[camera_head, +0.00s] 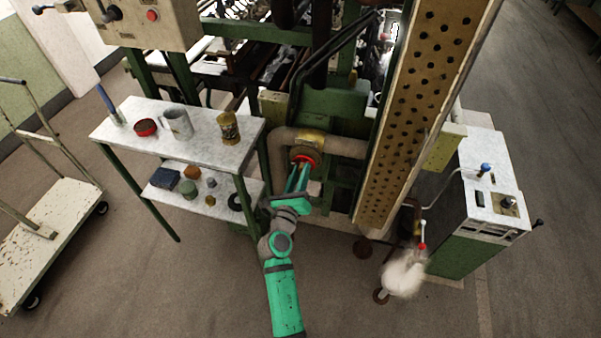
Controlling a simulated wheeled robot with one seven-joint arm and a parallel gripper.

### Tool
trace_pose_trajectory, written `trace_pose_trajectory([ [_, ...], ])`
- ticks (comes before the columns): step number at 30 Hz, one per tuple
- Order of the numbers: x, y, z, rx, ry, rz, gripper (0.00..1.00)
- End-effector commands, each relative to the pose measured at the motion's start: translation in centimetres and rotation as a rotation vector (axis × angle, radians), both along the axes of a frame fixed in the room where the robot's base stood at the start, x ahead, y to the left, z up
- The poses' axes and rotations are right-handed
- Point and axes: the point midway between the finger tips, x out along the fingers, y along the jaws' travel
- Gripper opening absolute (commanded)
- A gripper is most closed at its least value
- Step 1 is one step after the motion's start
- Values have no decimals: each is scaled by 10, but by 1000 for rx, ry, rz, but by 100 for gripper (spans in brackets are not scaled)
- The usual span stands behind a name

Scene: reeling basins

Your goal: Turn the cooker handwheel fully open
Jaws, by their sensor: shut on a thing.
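A red handwheel (309,153) sits on a pipe (345,147) that bends in front of the green machine. A yellowish band is on the pipe just above the wheel. My gripper (301,168) reaches up to the wheel from below and is shut on it. The fingers cover part of the wheel's lower left side. How far the wheel is turned cannot be told from this view.
A table (246,133) with a mug, tins and small items stands close left of my arm. A perforated panel (425,100) slants at the right. A white cabinet (487,185) and a white steam-like cloud (404,274) are at lower right. A cart (62,220) stands far left.

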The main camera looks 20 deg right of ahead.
Motion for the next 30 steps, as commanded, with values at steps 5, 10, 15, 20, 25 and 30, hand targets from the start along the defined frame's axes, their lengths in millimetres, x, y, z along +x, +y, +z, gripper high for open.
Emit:
trace_pose_trajectory([
  [5,0,0,0,1,0,-1,34],
  [10,0,0,0,2,-1,0,34],
  [15,-6,4,-1,3,-1,0,34],
  [20,-20,14,-1,2,0,2,34],
  [25,-25,18,0,23,-16,0,34],
  [30,-25,17,0,164,-111,0,34],
])
